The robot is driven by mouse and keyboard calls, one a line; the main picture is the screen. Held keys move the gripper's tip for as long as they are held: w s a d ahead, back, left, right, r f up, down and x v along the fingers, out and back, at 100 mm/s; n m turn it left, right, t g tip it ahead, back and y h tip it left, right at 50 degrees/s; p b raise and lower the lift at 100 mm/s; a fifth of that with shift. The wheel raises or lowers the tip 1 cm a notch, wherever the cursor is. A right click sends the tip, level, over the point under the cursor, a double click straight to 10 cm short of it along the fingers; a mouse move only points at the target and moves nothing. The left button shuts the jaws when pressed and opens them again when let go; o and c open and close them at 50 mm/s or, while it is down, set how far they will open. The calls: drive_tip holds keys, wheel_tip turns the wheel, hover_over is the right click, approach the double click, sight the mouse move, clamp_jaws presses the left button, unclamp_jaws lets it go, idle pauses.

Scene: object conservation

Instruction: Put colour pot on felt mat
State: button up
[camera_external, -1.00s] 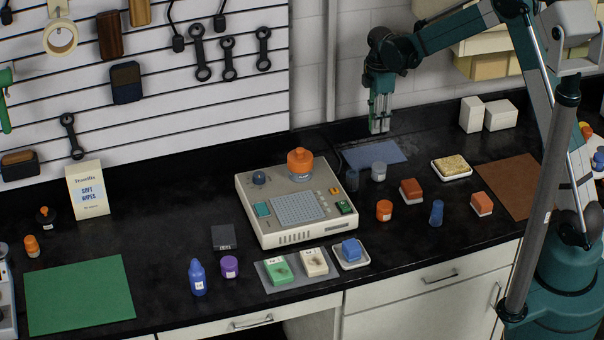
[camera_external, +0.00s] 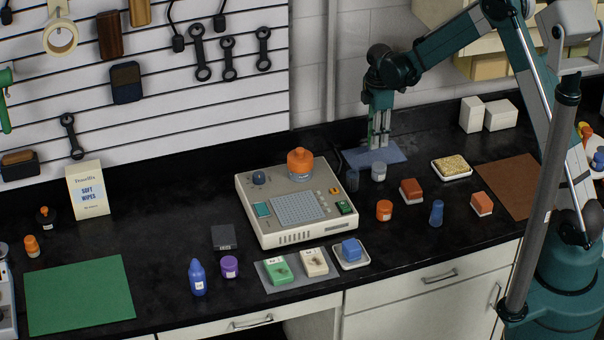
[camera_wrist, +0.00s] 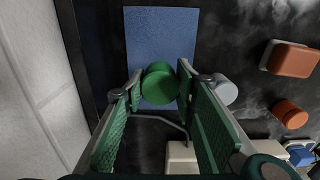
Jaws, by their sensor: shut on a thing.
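My gripper (camera_external: 378,144) is low over the blue mat (camera_external: 362,158) at the back of the bench. In the wrist view my gripper (camera_wrist: 160,88) is shut on a round green pot (camera_wrist: 160,82), one finger on each side. The pot appears over the near part of the blue mat (camera_wrist: 160,35); I cannot tell whether it touches it. In the external view the pot is hard to make out between the fingers. A green mat (camera_external: 80,295) lies at the front left and a brown mat (camera_external: 512,185) at the right.
An orange pot (camera_external: 384,210), a red block (camera_external: 411,190) and a sponge dish (camera_external: 452,168) are nearby. A keypad device (camera_external: 296,205) stands left.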

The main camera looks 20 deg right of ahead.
drive_tip(key=shift+f, duration=0.2)
drive_tip(key=shift+f, duration=1.7)
drive_tip(key=shift+f, duration=0.25)
drive_tip(key=o, duration=0.9)
drive_tip(key=shift+r, duration=0.1)
drive_tip(key=shift+r, duration=0.1)
drive_tip(key=shift+r, duration=6.05)
